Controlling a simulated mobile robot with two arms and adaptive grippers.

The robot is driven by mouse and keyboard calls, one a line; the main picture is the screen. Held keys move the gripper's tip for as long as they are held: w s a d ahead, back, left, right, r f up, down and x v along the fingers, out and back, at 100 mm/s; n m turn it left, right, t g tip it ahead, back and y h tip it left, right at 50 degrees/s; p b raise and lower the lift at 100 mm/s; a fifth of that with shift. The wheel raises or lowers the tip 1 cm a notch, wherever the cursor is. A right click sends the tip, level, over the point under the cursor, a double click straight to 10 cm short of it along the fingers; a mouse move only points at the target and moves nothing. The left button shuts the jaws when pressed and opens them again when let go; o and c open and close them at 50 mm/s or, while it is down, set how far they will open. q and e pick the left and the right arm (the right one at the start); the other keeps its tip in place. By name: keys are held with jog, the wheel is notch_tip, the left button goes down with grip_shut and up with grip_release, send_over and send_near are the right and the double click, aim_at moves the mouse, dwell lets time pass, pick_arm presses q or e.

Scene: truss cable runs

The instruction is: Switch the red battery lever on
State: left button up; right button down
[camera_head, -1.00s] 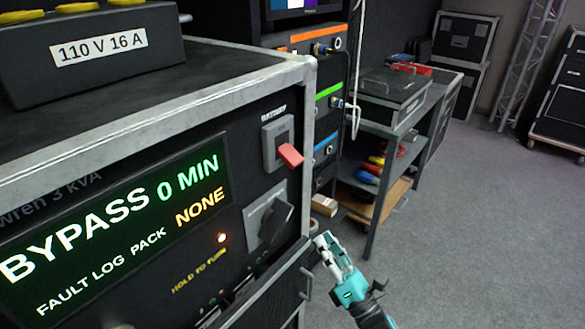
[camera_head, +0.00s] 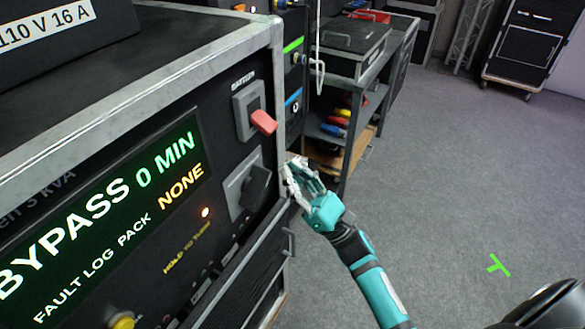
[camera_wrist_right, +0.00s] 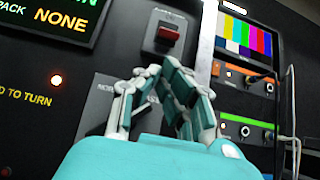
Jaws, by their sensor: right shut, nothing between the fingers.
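The red battery lever (camera_head: 263,122) sticks out and slopes down from its grey plate (camera_head: 246,97) at the upper right of the black unit's front. In the right wrist view the lever (camera_wrist_right: 168,35) shows just above my fingertips. My right gripper (camera_head: 292,164) is shut and empty, below and to the right of the lever, apart from it, by the unit's right edge. In the right wrist view its fingertips (camera_wrist_right: 155,70) come together below the lever plate. My left gripper is in none of the views.
A black rotary switch (camera_head: 256,187) sits below the lever, close to my right gripper. The lit display (camera_head: 110,215) reads BYPASS 0 MIN. A metal edge (camera_head: 279,90) borders the panel. A shelf cart (camera_head: 345,130) stands behind; grey floor is open at right.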

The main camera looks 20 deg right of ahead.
aim_at(255, 131)
jog(key=p+x, duration=0.2)
jog(key=x, duration=0.5)
